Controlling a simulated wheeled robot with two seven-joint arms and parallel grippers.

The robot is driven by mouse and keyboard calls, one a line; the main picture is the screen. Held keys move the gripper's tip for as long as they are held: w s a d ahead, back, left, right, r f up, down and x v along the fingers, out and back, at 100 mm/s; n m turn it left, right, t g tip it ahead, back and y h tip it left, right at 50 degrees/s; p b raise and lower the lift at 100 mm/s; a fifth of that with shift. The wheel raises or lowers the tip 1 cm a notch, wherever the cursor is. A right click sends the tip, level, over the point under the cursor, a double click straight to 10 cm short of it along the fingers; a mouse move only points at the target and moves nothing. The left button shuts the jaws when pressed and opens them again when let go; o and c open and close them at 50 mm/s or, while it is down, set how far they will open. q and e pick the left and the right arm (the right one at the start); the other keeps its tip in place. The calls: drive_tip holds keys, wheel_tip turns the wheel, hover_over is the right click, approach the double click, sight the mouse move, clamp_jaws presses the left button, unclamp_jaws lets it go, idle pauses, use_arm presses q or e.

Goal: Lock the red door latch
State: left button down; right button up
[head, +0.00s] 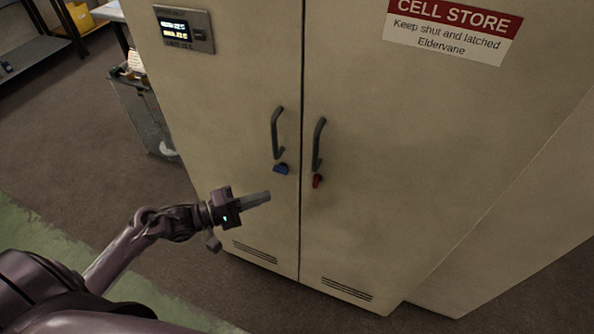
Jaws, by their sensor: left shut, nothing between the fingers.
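The red door latch (317,181) is a small red tab on the right door of the beige cabinet (400,180), just below that door's dark handle (319,143). It hangs roughly upright. A blue latch (281,169) sits on the left door below its own handle (277,132) and lies more level. My left gripper (268,196) is shut and empty in front of the left door. It is lower than both latches and to the left of the red one, apart from it. My right gripper is not in view.
A sign (452,28) on the right door reads "CELL STORE, Keep shut and latched". A display panel (184,29) is at the upper left of the cabinet. A grey bin (146,115) stands left of the cabinet. Brown floor is open at the left.

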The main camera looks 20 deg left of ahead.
sight(316, 182)
use_arm(q)
drive_tip(key=x, duration=0.5)
drive_tip(key=p+x, duration=0.1)
drive_tip(key=x, duration=0.4)
drive_tip(key=shift+d+r, duration=0.2)
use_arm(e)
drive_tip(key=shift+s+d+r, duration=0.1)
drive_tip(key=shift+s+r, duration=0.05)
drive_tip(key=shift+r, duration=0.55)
use_arm(q)
drive_tip(key=shift+f+n, duration=0.2)
drive_tip(key=shift+n, duration=0.1)
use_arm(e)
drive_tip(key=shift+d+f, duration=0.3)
